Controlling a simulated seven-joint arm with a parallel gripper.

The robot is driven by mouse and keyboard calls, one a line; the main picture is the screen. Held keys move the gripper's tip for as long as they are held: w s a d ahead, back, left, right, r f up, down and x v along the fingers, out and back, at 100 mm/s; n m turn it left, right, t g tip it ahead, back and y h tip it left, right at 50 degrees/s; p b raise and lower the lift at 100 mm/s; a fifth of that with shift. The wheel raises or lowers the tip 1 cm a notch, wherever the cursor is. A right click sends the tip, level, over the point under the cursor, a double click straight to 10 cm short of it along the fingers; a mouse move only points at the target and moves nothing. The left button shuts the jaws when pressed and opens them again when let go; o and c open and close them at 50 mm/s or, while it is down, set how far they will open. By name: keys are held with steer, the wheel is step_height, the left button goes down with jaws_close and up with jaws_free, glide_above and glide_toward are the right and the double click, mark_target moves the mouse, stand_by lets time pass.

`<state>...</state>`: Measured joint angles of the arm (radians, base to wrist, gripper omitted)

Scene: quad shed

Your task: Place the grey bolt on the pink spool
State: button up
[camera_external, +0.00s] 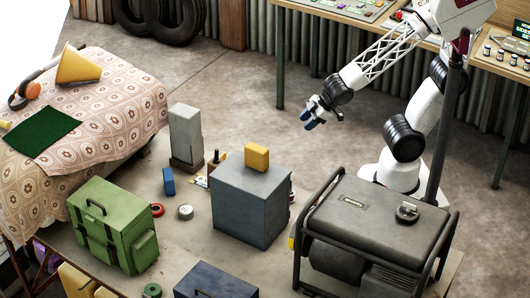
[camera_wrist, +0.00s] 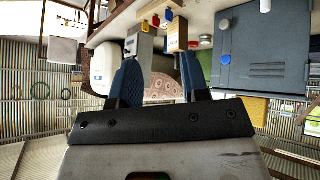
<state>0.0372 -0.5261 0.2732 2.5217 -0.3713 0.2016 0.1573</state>
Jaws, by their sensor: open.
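My gripper (camera_external: 309,116) hangs in the air at the upper middle of the external view, beyond the grey box and well above the floor. Its two blue fingers are apart in the wrist view (camera_wrist: 157,62), with nothing held between them. I cannot make out a grey bolt or a pink spool for certain in either view. A small silver-grey ring-shaped piece (camera_external: 185,212) lies on the work surface left of the grey box, with a red ring (camera_external: 157,210) beside it. Small items behind the grey box are partly hidden.
A grey box (camera_external: 240,213) carries a yellow block (camera_external: 257,157). A green case (camera_external: 110,227) stands left, a black-framed generator (camera_external: 377,225) right. A tall grey block (camera_external: 185,132) and a blue block (camera_external: 168,181) stand behind. A patterned cloth (camera_external: 120,100) covers the left surface.

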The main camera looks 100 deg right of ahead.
steer(key=s+a+r+m+g+y, duration=0.1)
steer(key=s+a+r+g, duration=0.1)
steer(key=s+r+g, duration=0.3)
steer(key=shift+s+a+r+m, duration=0.2)
steer(key=shift+s+r+m, duration=0.2)
steer(key=shift+s+r, duration=2.2)
